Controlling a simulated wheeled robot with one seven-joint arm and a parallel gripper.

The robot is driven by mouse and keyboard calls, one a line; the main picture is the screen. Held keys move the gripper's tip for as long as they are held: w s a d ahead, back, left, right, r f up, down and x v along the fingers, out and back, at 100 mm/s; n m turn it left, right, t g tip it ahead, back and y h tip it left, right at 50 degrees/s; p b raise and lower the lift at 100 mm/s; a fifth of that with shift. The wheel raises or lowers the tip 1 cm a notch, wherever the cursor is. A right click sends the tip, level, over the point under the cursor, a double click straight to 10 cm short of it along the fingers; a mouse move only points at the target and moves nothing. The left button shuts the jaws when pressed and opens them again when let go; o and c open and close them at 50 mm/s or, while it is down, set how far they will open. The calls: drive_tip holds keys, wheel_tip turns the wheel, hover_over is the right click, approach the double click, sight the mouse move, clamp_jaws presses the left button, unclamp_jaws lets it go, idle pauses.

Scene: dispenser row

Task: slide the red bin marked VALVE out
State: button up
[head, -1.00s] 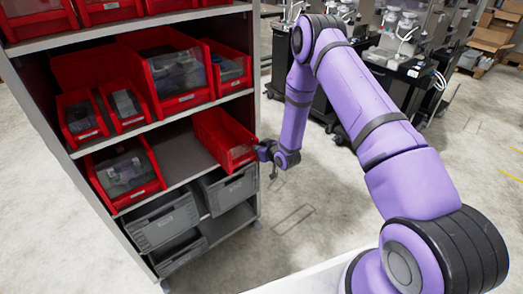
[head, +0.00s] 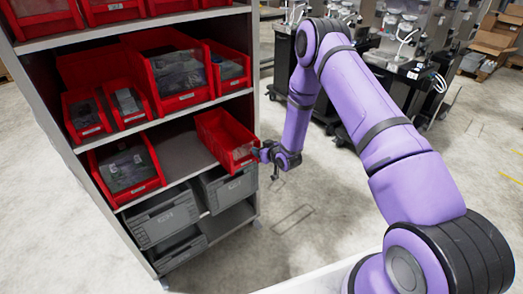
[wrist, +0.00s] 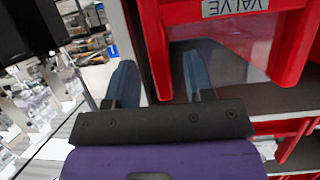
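The red bin marked VALVE (head: 222,140) sits at the right end of the shelf level that also holds one other red bin, in the head view. In the wrist view its label (wrist: 240,8) reads upside down at the top, above a clear front window. My gripper (head: 259,153) is at the bin's front right corner. In the wrist view my gripper (wrist: 160,85) has its fingers apart, with the bin's red side wall between them.
Another red bin (head: 127,170) stands at the left of the same level, with bare shelf (head: 180,155) between. Several red bins fill the levels above. Grey crates (head: 163,218) are below.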

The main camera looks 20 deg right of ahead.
drive_tip(key=v, duration=1.1)
drive_tip(key=shift+w, duration=0.1)
idle(0.4)
wheel_tip(320, 180, up, 17)
drive_tip(key=d+g+h, duration=0.2)
drive_tip(key=s+r+m+g+h, duration=0.1)
drive_tip(key=s+r, duration=0.2)
drive_tip(key=r, duration=0.4)
drive_tip(key=s+r+g+h, duration=0.1)
drive_tip(key=s+r, duration=0.2)
drive_tip(key=r, duration=0.4)
drive_tip(key=s+r+m+g, duration=0.1)
drive_tip(key=s+r, duration=0.3)
drive_tip(key=s, duration=0.6)
drive_tip(key=s+a+r+g, duration=0.1)
drive_tip(key=s+r, duration=0.4)
drive_tip(key=s, duration=0.6)
drive_tip(key=s+r+m+g, duration=0.1)
drive_tip(key=s+r, duration=0.4)
drive_tip(key=s, duration=0.5)
drive_tip(key=shift+s+a+m+g, duration=0.2)
drive_tip(key=shift+a+m+g, duration=0.1)
drive_tip(key=shift+g, duration=0.1)
